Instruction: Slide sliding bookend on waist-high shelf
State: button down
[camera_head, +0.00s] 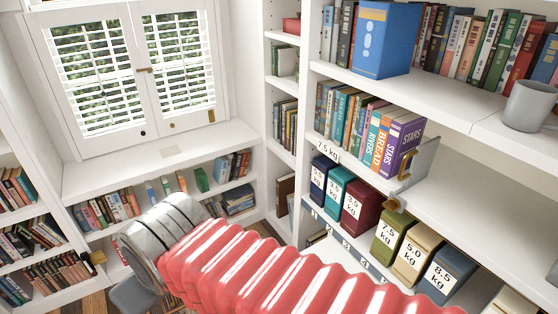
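The sliding bookend (425,158) is a grey upright plate with a brass handle (406,164) on its left face. It stands on the white waist-high shelf (475,205), at the right end of a row of books (402,140) that includes purple and orange spines. A brass fitting (392,203) sits at the shelf's front edge below the handle. My arm, in a red ribbed sleeve with a grey metal joint, reaches across the lower picture toward the left, apart from the bookend. I cannot make out my gripper's fingers.
The shelf right of the bookend is clear. Below stand several weight-marked boxes, including a green box (391,238) and a dark blue box (448,275). A shuttered window (130,65) is at left.

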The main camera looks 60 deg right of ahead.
aim_at(424, 155)
jog(key=z, duration=4.15)
